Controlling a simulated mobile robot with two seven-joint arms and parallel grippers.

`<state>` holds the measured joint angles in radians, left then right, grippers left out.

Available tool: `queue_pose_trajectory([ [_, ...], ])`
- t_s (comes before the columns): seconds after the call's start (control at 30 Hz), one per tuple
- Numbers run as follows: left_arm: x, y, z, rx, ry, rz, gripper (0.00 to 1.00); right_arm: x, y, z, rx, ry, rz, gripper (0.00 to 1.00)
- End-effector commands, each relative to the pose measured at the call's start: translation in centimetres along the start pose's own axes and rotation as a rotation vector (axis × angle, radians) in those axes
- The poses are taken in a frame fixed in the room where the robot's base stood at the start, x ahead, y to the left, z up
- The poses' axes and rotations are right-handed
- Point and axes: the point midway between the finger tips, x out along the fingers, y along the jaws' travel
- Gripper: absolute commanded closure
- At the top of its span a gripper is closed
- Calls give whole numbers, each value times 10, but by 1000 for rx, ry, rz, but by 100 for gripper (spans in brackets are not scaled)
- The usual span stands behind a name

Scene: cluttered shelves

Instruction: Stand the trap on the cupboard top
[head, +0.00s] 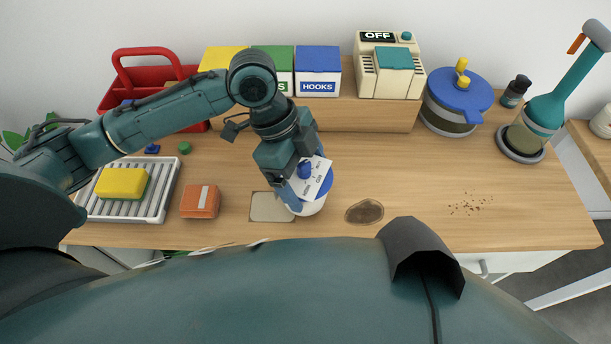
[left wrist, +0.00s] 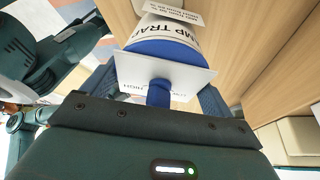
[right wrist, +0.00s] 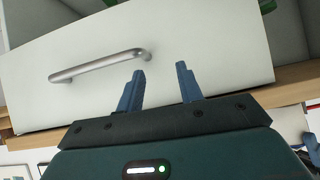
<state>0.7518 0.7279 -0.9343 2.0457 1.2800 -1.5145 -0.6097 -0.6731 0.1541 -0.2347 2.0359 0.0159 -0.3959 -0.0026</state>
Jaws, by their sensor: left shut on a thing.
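The trap is a white, round body (head: 310,208) with a blue rim and a white plate with print on top. In the left wrist view its side (left wrist: 165,28) reads "UMP TRA". My left gripper (head: 305,183) comes down from above and is shut on the blue knob (left wrist: 158,93) over the plate. The trap is over the front middle of the wooden cupboard top (head: 400,180); I cannot tell whether its base touches. My right gripper (right wrist: 160,75) is open and empty, in front of a white drawer front with a metal handle (right wrist: 100,65).
A grey patch (head: 268,207) and a brown stain (head: 365,211) flank the trap. An orange box (head: 200,201) and a white tray (head: 155,212) with a sponge lie left. A raised shelf with boxes (head: 318,70) and a beige device (head: 388,68) stands behind. Right of the stain is mostly clear.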

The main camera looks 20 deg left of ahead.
Motion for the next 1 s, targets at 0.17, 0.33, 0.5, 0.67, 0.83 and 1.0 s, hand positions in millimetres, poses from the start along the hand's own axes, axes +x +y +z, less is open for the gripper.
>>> queue_pose_trajectory([
  [0.17, 18, 0, 7, 0, 0, 1, 44, 0, 0, -2, -1, 4, -1, 64],
  [0.33, 17, 0, 7, 0, 1, -1, 44, 1, 0, -5, -3, 10, 0, 64],
  [0.5, 20, 0, 8, -1, 0, 1, 12, 2, 2, -7, -6, 16, 1, 64],
  [0.67, 20, 0, 8, -1, 0, 0, 0, 2, 2, -8, -7, 18, 1, 64],
  [0.83, 20, 0, 8, 0, 0, 0, 0, 2, 3, -8, -7, 18, 3, 64],
  [1.0, 10, -1, 7, 0, 0, -4, 0, 2, 3, -8, -7, 18, 4, 64],
])
